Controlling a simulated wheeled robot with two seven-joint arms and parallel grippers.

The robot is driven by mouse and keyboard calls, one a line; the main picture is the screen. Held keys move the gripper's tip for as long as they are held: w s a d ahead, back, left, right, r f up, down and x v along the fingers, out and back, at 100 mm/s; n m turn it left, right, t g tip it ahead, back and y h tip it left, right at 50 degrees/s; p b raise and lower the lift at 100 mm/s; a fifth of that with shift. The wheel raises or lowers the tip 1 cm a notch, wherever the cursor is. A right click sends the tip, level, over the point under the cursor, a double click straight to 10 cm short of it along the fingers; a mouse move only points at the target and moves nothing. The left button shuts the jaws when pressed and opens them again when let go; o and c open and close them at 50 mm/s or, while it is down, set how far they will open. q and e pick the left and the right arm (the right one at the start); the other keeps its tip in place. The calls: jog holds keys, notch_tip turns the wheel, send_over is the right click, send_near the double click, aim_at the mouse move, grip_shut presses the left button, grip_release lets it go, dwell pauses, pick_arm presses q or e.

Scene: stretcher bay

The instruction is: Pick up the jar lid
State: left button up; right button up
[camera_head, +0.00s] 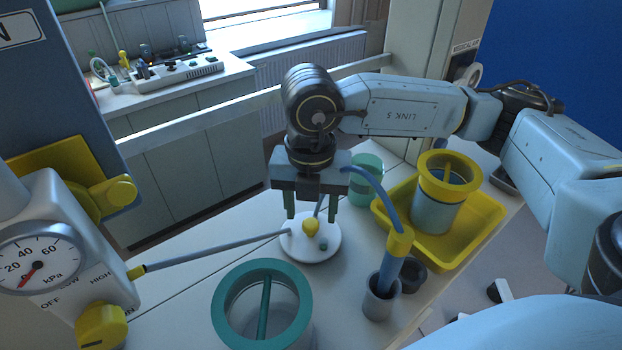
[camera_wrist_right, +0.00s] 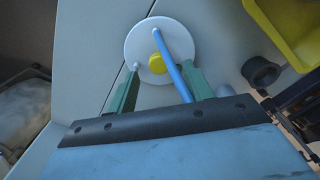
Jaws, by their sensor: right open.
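The jar lid is a white disc (camera_head: 296,247) with a yellow knob (camera_head: 311,229) at its middle, lying flat on the pale worktop. In the right wrist view the lid (camera_wrist_right: 140,44) lies just beyond the fingertips. My right gripper (camera_head: 312,212) points down over the lid, its two green fingers apart with nothing between them; its fingers also show in the wrist view (camera_wrist_right: 160,82). A grey hose and a blue hose run to the lid. An open jar with a teal rim (camera_head: 220,311) stands in front, to the left of the lid. My left gripper is not in view.
The blue hose (camera_head: 377,190) arcs close beside the right gripper to a wand in a grey cup (camera_head: 381,304). A grey hose (camera_head: 215,252) crosses from the gauge unit (camera_head: 60,225) at left. A yellow tray (camera_head: 480,238) holds a yellow-rimmed jar (camera_head: 432,214) at right.

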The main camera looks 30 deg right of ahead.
aim_at(311, 223)
jog(key=shift+f, duration=1.6)
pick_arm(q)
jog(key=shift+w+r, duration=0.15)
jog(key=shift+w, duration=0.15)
pick_arm(e)
grip_shut()
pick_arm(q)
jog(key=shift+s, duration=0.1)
pick_arm(e)
jog(key=shift+r, duration=0.2)
